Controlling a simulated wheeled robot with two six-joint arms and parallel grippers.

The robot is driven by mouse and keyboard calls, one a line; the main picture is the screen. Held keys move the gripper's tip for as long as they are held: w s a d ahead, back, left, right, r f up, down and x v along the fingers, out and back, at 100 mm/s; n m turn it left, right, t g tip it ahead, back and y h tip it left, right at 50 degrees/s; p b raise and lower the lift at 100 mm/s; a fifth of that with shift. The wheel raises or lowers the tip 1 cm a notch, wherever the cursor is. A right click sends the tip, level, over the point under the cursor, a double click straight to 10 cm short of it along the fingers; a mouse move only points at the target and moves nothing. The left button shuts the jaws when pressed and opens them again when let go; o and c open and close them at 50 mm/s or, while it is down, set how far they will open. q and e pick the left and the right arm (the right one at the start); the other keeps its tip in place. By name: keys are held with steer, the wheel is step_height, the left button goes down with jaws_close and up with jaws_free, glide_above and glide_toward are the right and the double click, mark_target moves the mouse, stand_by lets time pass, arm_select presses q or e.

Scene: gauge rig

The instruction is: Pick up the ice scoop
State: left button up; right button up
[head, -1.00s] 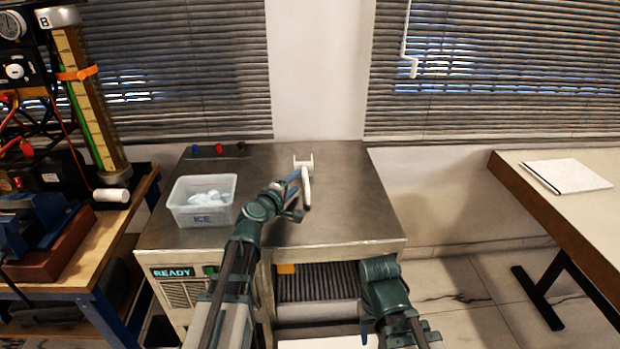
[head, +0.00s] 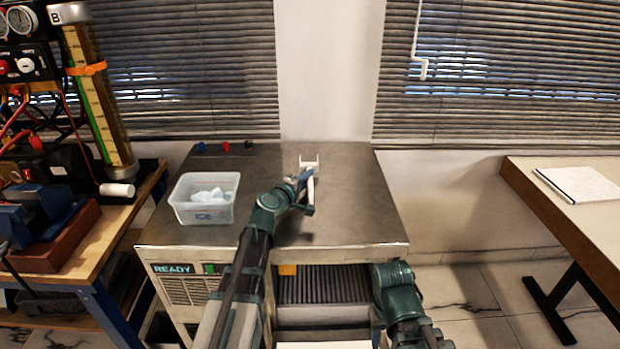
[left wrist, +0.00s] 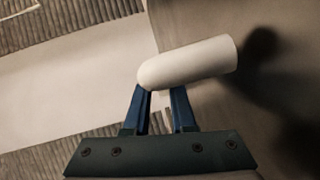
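The ice scoop (head: 310,170) is white and lies on the steel top of the machine, right of the ice bin. Its squared end points to the back wall and its handle points towards me. My left gripper (head: 304,190) is at the handle. In the left wrist view the rounded handle (left wrist: 190,62) crosses over the tips of the blue fingers (left wrist: 160,105) and hides them. A gap shows between the fingers, and I see no firm grip. My right arm shows low on the right, but its gripper is not visible.
A clear bin of ice (head: 206,203) stands left of my left arm on the steel top (head: 360,215). Coloured knobs (head: 226,147) sit at the back. A workbench with a gauge column (head: 100,110) is at the left. A table with paper (head: 580,182) is at the right.

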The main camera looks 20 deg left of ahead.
arm_select(q)
jaws_close()
steer(key=shift+r, duration=0.1)
arm_select(e)
steer(key=shift+r, duration=0.1)
